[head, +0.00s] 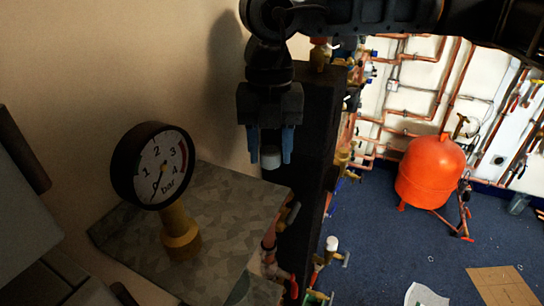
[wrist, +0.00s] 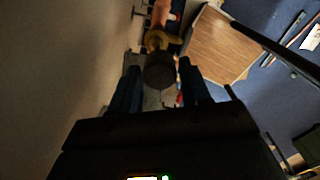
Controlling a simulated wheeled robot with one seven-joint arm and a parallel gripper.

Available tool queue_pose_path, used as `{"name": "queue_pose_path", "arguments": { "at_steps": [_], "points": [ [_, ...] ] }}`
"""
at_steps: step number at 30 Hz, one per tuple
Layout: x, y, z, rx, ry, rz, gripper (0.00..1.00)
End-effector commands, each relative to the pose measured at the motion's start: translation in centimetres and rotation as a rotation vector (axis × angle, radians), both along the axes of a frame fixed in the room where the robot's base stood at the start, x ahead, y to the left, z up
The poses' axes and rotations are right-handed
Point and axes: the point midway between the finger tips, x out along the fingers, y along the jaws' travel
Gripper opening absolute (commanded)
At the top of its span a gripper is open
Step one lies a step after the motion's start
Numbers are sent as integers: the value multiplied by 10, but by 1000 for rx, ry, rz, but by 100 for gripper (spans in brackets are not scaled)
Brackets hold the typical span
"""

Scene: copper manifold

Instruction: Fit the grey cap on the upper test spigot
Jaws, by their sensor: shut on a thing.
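My gripper (head: 270,146) points down in the head view, its blue fingers shut on the grey cap (head: 270,158). The cap hangs clear above the grey patterned surface, with its lower end below the fingertips. In the wrist view, the cap shows as a dark round end (wrist: 160,72) between the fingertips. A brass fitting (wrist: 156,40) with copper pipe lies just beyond it in that view. I cannot tell for sure which fitting is the upper test spigot; a brass fitting (head: 342,160) shows at right of the dark column in the head view.
A pressure gauge (head: 152,166) on a brass stem stands left of my gripper. A dark upright column (head: 312,130) stands close at right. A white-topped fitting (head: 332,244) is lower right. An orange vessel (head: 430,172) stands on the blue floor further off.

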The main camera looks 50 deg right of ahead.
Motion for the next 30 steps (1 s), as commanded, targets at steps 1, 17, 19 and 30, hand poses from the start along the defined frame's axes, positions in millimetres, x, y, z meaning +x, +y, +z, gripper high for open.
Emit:
{"name": "queue_pose_path", "arguments": {
  "at_steps": [1,17,19,30],
  "points": [
    [1,-1,1,0,0,-25,18],
    [1,-1,-19,0,1,-52,18],
    [1,-1,-24,1,2,-51,18],
    [1,-1,-45,-1,1,-51,18]
  ]
}}
